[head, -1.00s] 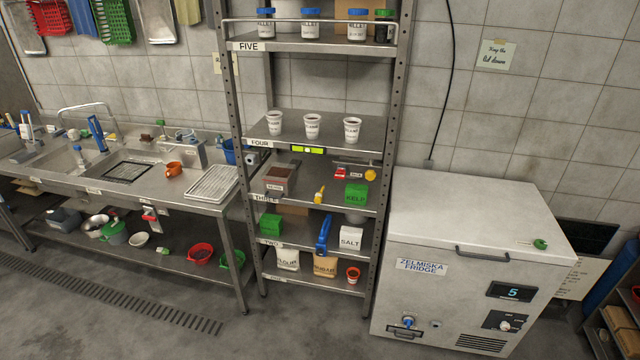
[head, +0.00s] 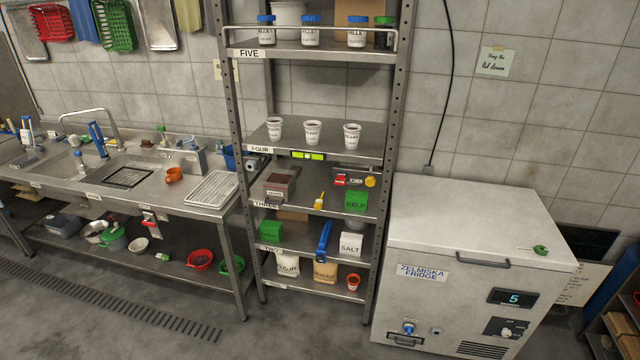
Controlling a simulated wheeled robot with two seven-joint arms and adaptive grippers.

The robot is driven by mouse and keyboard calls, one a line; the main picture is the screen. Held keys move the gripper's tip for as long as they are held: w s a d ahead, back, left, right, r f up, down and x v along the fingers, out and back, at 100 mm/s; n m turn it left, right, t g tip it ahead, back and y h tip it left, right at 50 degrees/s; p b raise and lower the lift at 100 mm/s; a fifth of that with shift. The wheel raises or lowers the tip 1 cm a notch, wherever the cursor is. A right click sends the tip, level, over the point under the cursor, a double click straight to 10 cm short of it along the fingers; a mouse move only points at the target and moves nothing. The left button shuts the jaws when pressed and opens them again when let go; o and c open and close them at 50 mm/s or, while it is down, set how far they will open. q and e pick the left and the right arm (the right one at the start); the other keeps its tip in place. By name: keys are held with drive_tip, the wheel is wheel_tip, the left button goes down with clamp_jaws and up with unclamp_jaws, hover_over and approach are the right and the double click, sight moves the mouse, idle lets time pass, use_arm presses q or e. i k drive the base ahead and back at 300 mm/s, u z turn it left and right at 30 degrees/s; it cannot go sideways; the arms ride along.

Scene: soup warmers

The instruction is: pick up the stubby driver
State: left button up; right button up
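A small yellow-handled tool (head: 319,200) stands on shelf three of the metal rack (head: 233,150), between a brown-and-grey box and a green kelp box. It looks like the stubby driver, but it is too small to be sure. Neither of my grippers is in view, so nothing shows near the tool.
The kelp box (head: 356,201) is right of the tool and the brown-and-grey box (head: 280,184) is left. Red and yellow items (head: 370,181) lie behind. White cups (head: 312,132) stand on shelf four. A chest fridge (head: 480,230) stands right, a sink counter (head: 85,180) left. The front floor is clear.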

sight(319, 202)
drive_tip(key=u, duration=0.65)
drive_tip(key=i, duration=0.7)
drive_tip(key=u, duration=0.75)
drive_tip(key=i, duration=1.5)
drive_tip(key=z, duration=0.75)
